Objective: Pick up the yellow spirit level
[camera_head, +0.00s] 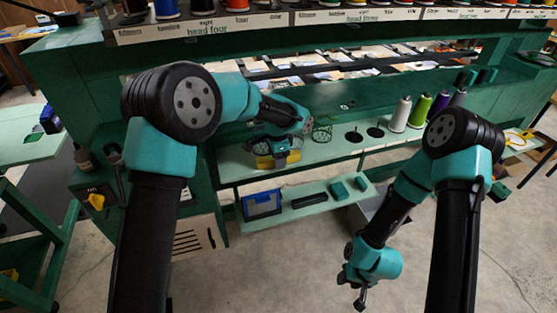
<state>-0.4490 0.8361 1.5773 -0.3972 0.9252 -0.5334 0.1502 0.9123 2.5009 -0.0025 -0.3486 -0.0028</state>
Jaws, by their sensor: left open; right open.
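A yellow object (264,163), which looks like the spirit level, lies on the pale green upper shelf. It is small in view and partly hidden by my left gripper, with yellow showing on both sides of it. My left gripper (280,157) is open, right over the yellow object. I cannot tell whether its fingers touch it. My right gripper (360,301) is open and empty, low in front of the shelves and over the floor.
Thread cones, including a green one (420,110), stand on the upper shelf to the right. A blue-framed box (262,205), a black bar (310,200) and a teal block (339,190) lie on the lower shelf.

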